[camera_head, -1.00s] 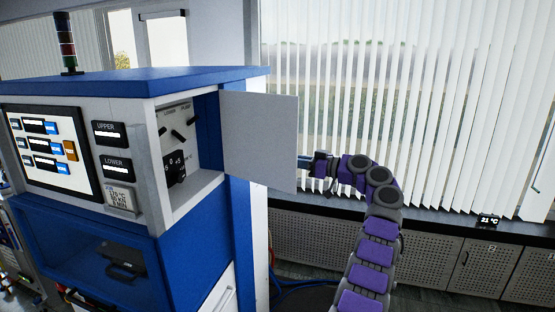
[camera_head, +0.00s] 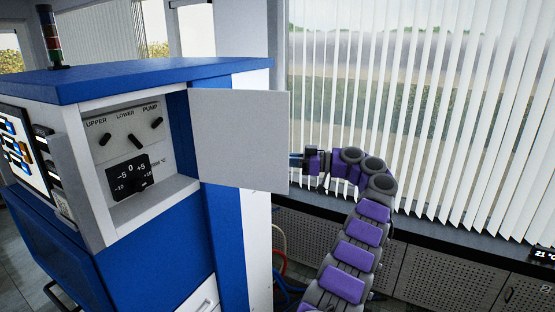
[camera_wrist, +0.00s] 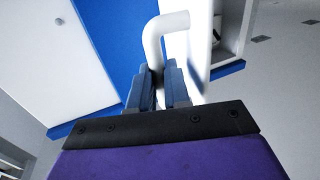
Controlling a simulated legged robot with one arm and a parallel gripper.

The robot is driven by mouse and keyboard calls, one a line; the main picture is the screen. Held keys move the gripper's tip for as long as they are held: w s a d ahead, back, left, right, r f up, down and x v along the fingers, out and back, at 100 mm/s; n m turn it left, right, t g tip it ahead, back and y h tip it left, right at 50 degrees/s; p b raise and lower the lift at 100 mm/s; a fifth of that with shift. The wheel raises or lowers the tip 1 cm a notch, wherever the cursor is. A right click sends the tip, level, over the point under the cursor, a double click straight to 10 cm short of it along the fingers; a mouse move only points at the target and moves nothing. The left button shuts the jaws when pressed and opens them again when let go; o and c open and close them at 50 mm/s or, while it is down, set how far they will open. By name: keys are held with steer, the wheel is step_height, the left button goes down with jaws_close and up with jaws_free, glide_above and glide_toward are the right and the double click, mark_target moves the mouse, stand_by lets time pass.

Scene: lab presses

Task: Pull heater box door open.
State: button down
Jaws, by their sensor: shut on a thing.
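The heater box door (camera_head: 240,140) is a flat light-grey panel, standing swung open at the right side of the blue and white cabinet (camera_head: 150,80). The heater box (camera_head: 135,150) behind it shows knobs marked upper, lower and pump, and a black temperature dial. My gripper (camera_head: 296,160) is at the door's outer edge, its fingertips partly hidden behind the panel. In the wrist view, the blue fingers (camera_wrist: 158,88) are shut on a white bent door handle (camera_wrist: 162,38).
A window with vertical blinds (camera_head: 400,90) and a low perforated cabinet row (camera_head: 430,265) lie behind and right of my arm. Hoses (camera_head: 280,262) run along the floor by the cabinet. A signal tower (camera_head: 50,38) stands on top.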

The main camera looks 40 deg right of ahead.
steer(key=shift+w+d+f, duration=0.1)
steer(key=shift+d+f, duration=0.05)
steer(key=shift+f, duration=0.1)
steer(key=shift+a+r, duration=0.1)
steer(key=shift+a, duration=0.2)
steer(key=c, duration=1.5)
jaws_free()
steer(key=o, duration=0.4)
steer(key=shift+w+d, duration=0.1)
steer(key=shift+d, duration=0.1)
steer(key=shift+s+a, duration=0.15)
steer(key=shift+s, duration=0.05)
